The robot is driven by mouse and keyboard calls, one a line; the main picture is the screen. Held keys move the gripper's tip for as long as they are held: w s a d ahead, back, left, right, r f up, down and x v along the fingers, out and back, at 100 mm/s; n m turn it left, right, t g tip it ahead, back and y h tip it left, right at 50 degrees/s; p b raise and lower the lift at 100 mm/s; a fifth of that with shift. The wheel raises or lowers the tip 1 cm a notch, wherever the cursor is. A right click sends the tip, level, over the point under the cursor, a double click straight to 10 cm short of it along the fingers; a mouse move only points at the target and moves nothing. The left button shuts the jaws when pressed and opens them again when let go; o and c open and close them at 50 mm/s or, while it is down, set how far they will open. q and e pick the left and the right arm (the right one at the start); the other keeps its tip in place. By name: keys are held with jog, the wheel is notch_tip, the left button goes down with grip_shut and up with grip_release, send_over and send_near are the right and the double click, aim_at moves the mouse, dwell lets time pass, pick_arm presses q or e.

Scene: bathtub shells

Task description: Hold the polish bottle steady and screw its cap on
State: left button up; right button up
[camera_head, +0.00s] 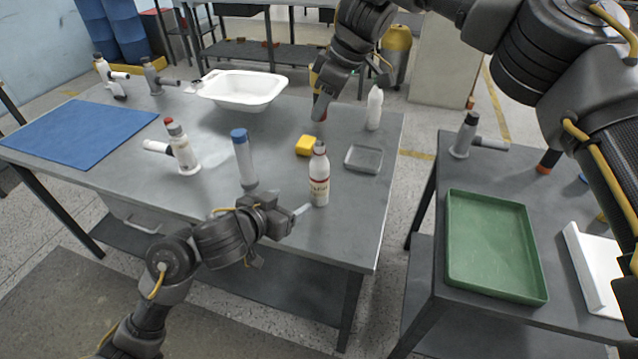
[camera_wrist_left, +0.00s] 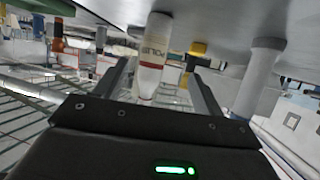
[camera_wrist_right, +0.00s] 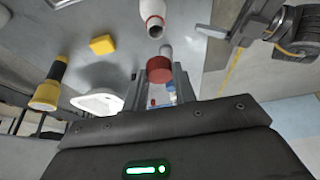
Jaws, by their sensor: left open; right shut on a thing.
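The polish bottle (camera_head: 319,178), white with red bands, stands upright near the front right edge of the grey table (camera_head: 345,225). My left gripper (camera_head: 298,213) is open, low beside it on its left. In the left wrist view, the bottle (camera_wrist_left: 155,45) shows between the two spread fingers; contact cannot be told. My right gripper (camera_head: 321,108) is shut on the red cap (camera_wrist_right: 159,68), above the table behind the bottle. In the right wrist view, the bottle's dark open neck (camera_wrist_right: 155,28) is apart from the cap. The cap is small in the head view.
Farther off are a white tub (camera_head: 243,88) and blue mat (camera_head: 65,135). A green tray (camera_head: 490,245) lies on the right table.

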pick_arm(q)
jog(key=shift+w+d+r, duration=0.4)
jog(key=shift+d+r, duration=0.1)
jog(key=shift+r, duration=0.2)
jog(key=shift+w, duration=0.1)
jog(key=x, duration=1.2)
jog(key=shift+d, duration=0.2)
jog(key=shift+r, duration=0.1)
jog(key=shift+c, duration=0.4)
jog(key=shift+h, duration=0.3)
jog(key=c, duration=1.4)
pick_arm(e)
send_over(315, 146)
jog(key=d, duration=0.2)
jog(key=shift+w+a+f, duration=0.1)
jog(key=shift+w+f, duration=0.05)
jog(key=shift+f, duration=1.1)
jog(key=shift+w+a+f, duration=0.1)
jog(key=shift+w+f, duration=0.05)
jog(key=shift+f, duration=1.1)
jog(key=shift+f, duration=0.1)
jog(key=shift+f, duration=0.75)
